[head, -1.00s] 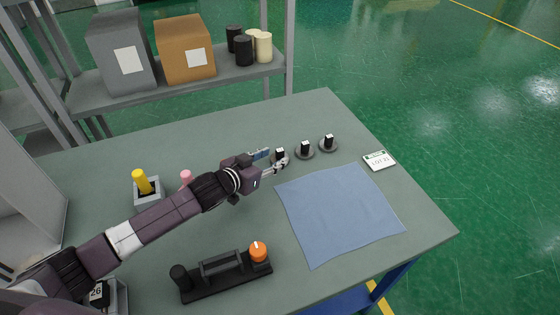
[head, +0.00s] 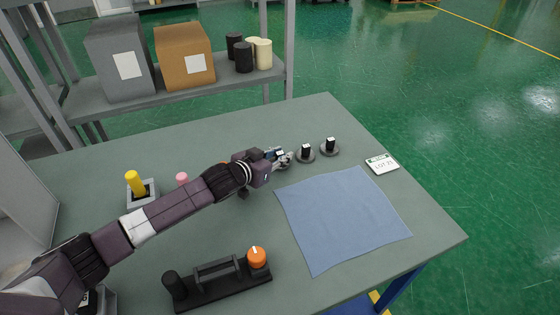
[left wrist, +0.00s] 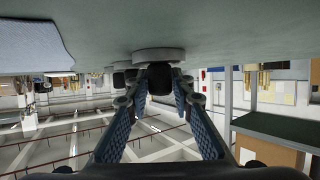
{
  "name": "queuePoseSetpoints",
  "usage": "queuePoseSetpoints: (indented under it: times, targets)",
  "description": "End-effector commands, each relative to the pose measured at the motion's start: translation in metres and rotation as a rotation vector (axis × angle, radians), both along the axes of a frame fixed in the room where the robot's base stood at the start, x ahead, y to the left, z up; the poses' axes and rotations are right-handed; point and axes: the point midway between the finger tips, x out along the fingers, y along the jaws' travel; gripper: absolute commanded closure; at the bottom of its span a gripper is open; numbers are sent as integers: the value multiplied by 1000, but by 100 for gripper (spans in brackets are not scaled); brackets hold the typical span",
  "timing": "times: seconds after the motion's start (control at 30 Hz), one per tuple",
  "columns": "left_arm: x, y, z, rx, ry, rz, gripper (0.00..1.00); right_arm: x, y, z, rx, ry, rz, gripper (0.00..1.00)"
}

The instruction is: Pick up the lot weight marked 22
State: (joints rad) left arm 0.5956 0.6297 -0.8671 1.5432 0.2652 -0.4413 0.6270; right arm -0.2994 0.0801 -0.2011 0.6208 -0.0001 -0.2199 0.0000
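Three small dark weights with upright knobs stand on round bases in a row at the back of the table. Their numbers are too small to read, so I cannot tell which is marked 22. The middle one (head: 306,153) and the right one (head: 329,147) stand clear. My left gripper (head: 284,158) is at the leftmost weight and mostly hides it. In the left wrist view, seen upside down, the blue-padded fingers (left wrist: 160,95) stand open on either side of a dark knob (left wrist: 158,76) below its grey base (left wrist: 158,55). My right gripper is out of view.
A blue cloth (head: 345,220) lies right of the arm, with a white lot card (head: 382,165) beyond it. A black holder with an orange knob (head: 257,257) stands in front. A yellow-handled item (head: 135,183) and a pink-topped item (head: 182,178) stand behind the arm.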

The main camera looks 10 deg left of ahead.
Motion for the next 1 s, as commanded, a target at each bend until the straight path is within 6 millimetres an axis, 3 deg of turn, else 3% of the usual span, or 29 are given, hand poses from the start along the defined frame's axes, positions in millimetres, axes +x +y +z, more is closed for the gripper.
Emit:
queuePoseSetpoints:
  times: [0.17, 0.63, 0.87, 1.0]
  targets:
    - [0, 0, 0, 0, 0, 0, 100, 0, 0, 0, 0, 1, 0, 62]
    - [1, 0, 6, -2, -4, -1, 100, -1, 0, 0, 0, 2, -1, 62]
    - [1, 0, 35, -2, -8, -2, 100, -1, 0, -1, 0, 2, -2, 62]
    - [1, 0, 68, -2, -10, -2, 100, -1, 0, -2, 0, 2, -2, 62]
